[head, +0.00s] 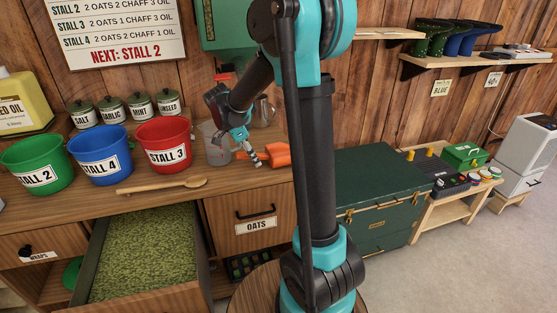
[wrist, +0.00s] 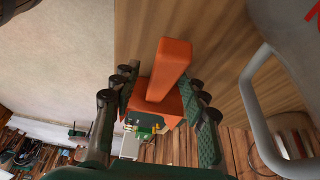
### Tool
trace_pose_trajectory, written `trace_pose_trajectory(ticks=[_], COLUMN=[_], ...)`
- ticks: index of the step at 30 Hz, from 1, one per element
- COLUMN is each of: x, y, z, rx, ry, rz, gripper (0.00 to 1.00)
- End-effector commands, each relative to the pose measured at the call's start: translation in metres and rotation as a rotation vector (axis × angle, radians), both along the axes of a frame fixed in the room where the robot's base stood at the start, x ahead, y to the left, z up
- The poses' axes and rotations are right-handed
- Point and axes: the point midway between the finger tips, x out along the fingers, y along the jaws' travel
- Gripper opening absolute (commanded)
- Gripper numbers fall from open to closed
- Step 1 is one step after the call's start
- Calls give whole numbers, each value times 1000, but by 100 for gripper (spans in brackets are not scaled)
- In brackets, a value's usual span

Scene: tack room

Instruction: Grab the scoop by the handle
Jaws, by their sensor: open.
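My open gripper (wrist: 160,92) has one finger on each side of the scoop. A gap shows beside the handle; whether a finger touches the body I cannot tell.
The jug's grey handle (wrist: 258,105) stands close on the right in the wrist view. Green (head: 37,165), blue (head: 100,155) and red (head: 164,146) buckets and a wooden spoon (head: 160,186) are to the left. An open drawer (head: 190,225) of green feed is below.

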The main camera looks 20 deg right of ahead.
Motion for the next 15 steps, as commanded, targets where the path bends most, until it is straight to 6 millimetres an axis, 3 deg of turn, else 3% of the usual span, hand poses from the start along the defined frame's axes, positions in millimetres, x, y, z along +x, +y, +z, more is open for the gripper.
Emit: trace_pose_trajectory(ticks=[10, 15], x=[0, 0], y=[0, 0], z=[-1, -1], rx=[0, 0], ry=[0, 0], rz=[0, 0], gripper=[44, 24])
